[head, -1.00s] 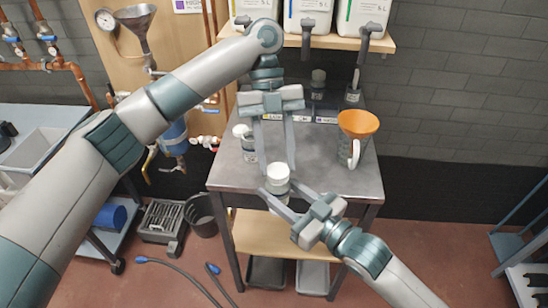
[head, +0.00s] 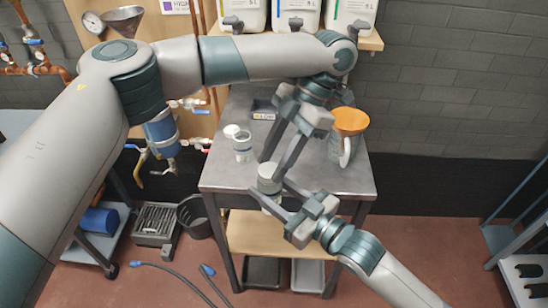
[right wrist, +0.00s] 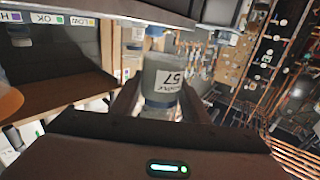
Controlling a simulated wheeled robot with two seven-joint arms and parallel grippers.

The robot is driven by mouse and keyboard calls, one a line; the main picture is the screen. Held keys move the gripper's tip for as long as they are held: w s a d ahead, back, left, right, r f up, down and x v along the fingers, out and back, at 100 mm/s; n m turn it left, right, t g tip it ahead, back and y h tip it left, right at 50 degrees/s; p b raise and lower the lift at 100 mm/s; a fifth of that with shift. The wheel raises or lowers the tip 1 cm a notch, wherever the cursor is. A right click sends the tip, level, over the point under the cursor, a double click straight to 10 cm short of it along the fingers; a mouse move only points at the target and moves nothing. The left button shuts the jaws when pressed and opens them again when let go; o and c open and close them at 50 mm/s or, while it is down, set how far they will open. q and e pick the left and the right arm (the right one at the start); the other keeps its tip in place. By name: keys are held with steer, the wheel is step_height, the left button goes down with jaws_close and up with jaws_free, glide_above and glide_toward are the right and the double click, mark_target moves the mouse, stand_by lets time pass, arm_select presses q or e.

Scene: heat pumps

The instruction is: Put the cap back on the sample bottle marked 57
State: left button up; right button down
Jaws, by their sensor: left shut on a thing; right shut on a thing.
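The sample bottle marked 57 (right wrist: 161,82) is held by my right gripper (head: 272,199), whose fingers close around its body at the front edge of the table. Its label shows upside down in the right wrist view.
Another clear bottle (head: 243,152) stands on the metal table (head: 222,178), with a white round piece (head: 231,131) behind it. A jug with an orange funnel-like top (head: 350,121) stands at the right. Canisters (head: 295,14) line the shelf above.

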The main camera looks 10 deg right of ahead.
arm_select(q)
steer(key=shift+w, duration=0.1)
steer(key=o, duration=1)
steer(key=shift+r, duration=2.25)
steer(key=shift+n, duration=0.4)
steer(key=shift+c, duration=0.2)
